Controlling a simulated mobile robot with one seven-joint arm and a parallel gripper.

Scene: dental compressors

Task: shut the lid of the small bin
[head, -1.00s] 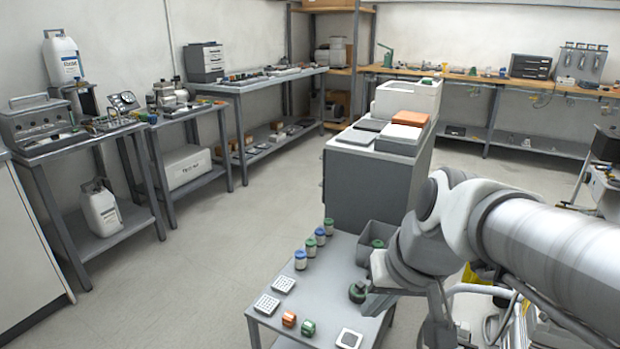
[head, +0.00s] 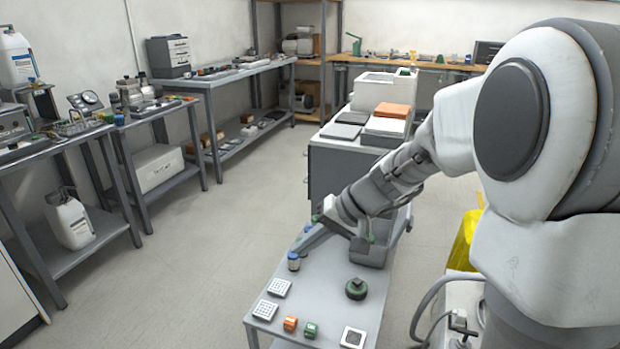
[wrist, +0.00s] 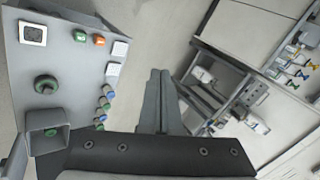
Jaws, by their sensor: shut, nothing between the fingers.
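The small bin is a grey open-topped box (head: 368,252) on the near table, partly hidden behind my arm in the head view. In the wrist view the bin (wrist: 36,147) is at the lower left, open, with a green-topped thing (wrist: 51,132) inside. I cannot clearly make out its lid. My gripper (head: 308,240) is left of the bin in the head view, near the blue-topped vial. In the wrist view its fingers (wrist: 160,78) are together and empty, beside the table and pointing past its edge.
The table (head: 325,285) also holds a dark green round knob-like thing (head: 356,288), several small vials (wrist: 104,108), white trays (head: 278,287), an orange block (head: 290,323) and a green block (head: 311,330). A grey cabinet (head: 335,170) stands behind. Open floor lies left.

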